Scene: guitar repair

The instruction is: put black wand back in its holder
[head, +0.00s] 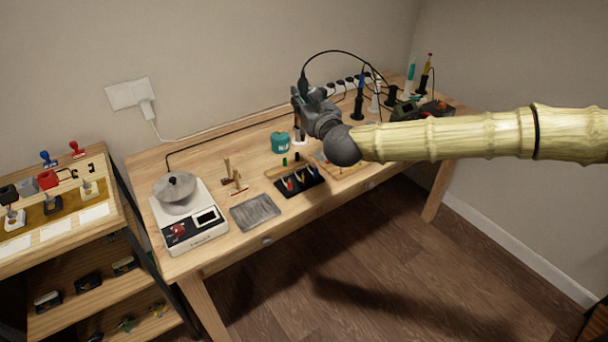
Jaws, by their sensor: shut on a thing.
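My gripper (298,102) is over the middle of the workbench, shut on a black wand (304,84). The wand is roughly upright, and a black cable arcs from its top to the right. The gripper hides the wand's lower part. A small white stand-like piece (299,137) shows just below the gripper; I cannot tell whether the wand touches it. Several wand holders stand to the right: a black one (357,108) with a blue-topped wand, a white one (374,101), and another black one (391,97). I cannot tell which holder belongs to the black wand.
A teal pot (280,142), a black tray of small tools (299,187) and a grey mat (255,212) lie on the bench (215,258). A scale-like device (188,232) with a metal pot stands left. A power strip (348,84) lies behind. Bare wood shows near the mat.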

